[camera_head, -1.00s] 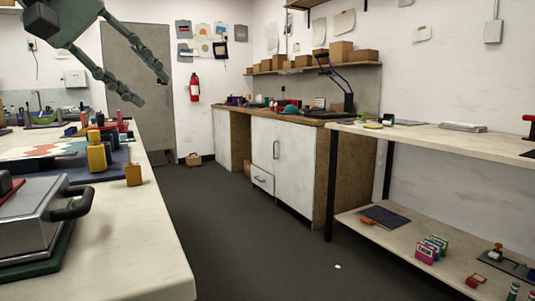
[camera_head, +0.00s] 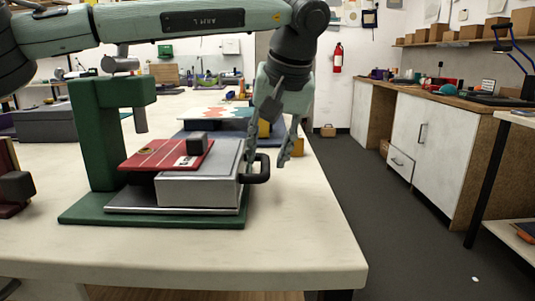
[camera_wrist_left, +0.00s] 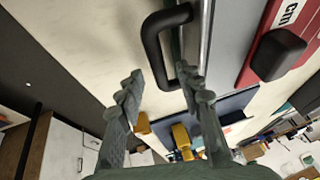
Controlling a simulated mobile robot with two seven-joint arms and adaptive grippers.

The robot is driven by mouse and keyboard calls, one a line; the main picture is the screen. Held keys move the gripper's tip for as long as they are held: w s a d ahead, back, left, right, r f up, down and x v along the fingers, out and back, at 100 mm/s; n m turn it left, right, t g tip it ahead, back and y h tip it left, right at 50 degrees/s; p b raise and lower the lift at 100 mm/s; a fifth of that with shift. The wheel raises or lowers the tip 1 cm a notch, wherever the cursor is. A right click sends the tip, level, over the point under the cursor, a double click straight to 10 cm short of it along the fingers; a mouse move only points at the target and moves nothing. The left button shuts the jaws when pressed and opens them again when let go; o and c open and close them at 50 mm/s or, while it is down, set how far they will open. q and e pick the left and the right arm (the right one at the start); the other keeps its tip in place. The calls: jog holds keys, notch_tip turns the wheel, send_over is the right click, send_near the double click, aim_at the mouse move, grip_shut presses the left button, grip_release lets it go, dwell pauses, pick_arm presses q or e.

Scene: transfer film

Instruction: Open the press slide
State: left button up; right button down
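The press has a green base and post (camera_head: 97,140). A grey metal slide (camera_head: 200,185) sits low on the base. The slide has a black bar handle (camera_head: 262,172) on its right side. My left gripper (camera_head: 267,162) points down at this handle. Its fingers are open, one to each side of the bar. In the left wrist view the handle (camera_wrist_left: 152,40) lies just beyond and between the open fingertips (camera_wrist_left: 161,76); I cannot tell whether they touch it. My right gripper is not in view.
A red plate (camera_head: 150,155) with a black knob (camera_head: 197,143) lies over the slide. A blue mat and yellow blocks (camera_wrist_left: 181,136) lie behind. The table's right edge is close to the handle. The front tabletop (camera_head: 280,245) is clear.

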pick_arm(q)
jog(key=shift+w+a+f, duration=0.1)
jog(key=shift+w+f, duration=0.05)
jog(key=shift+f, duration=0.2)
grip_shut()
